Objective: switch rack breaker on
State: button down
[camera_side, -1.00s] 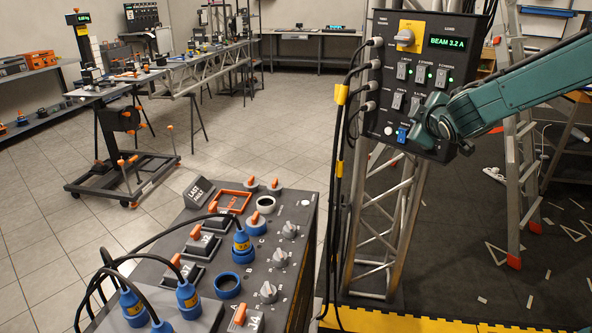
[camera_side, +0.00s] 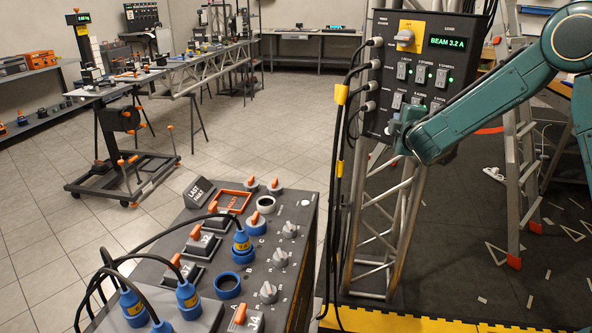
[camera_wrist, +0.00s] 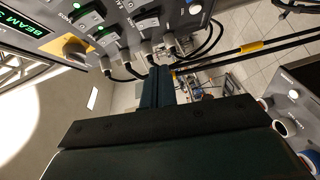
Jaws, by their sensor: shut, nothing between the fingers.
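The black rack panel (camera_side: 462,28) hangs on the truss in the side view, with a lit display (camera_side: 453,43) reading "BEAM 3.2 A". It carries a rotary knob on a yellow plate (camera_side: 417,28) and two rows of rocker switches. Upper-row switches, such as this one (camera_side: 402,71), have lit green lamps beside them. I cannot tell which is the breaker. My gripper (camera_side: 399,130) is shut and empty at the panel's lower left, covering part of it. Contact is unclear. The wrist view shows the closed fingers (camera_wrist: 159,84) beside the panel's cable plugs and switches (camera_wrist: 109,34).
Black cables (camera_side: 347,110) hang from plugs on the panel's left side. A console (camera_side: 305,203) with knobs and blue connectors stands at front left. An aluminium ladder (camera_side: 514,190) stands to the right of the truss (camera_side: 383,215).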

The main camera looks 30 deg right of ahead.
jog(key=shift+w, duration=0.1)
send_near(394, 107)
jog(key=w, duration=0.4)
jog(key=shift+w+d+f, duration=0.1)
jog(key=shift+w+d, duration=0.25)
jog(key=shift+d, duration=0.45)
jog(key=shift+w+d+f, duration=0.1)
jog(key=shift+w+d, duration=0.25)
jog(key=shift+d, duration=0.45)
jog(key=shift+d, duration=0.25)
